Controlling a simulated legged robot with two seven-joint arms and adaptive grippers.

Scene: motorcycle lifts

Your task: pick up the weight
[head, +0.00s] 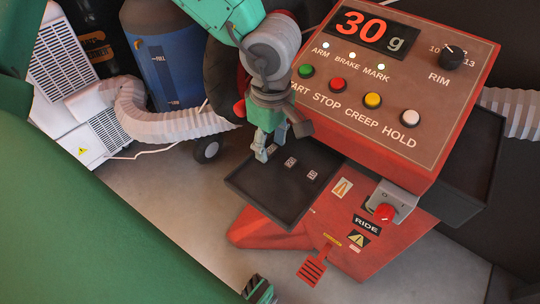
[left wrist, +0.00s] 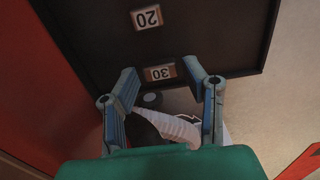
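A shallow dark tray (head: 266,190) holds small flat number tags, and it fills the upper left wrist view (left wrist: 90,40). One tag reads 20 (left wrist: 147,17). Another reads 30 (left wrist: 160,72) and lies near the tray's edge. The head view shows two tags on the tray (head: 290,162), too small to read. My left gripper (head: 265,152) points down at the tray's left edge. In the left wrist view its fingers (left wrist: 163,88) are apart, one on each side of the 30 tag, with nothing visibly held. I cannot make out a separate weight body.
A red console (head: 440,85) with a display reading 30 g and coloured buttons stands right of the tray. A red base with a RIDE label (head: 367,226) lies below. A white hose (head: 160,122) and a blue cylinder (head: 172,70) are at the left. Bare floor shows in front.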

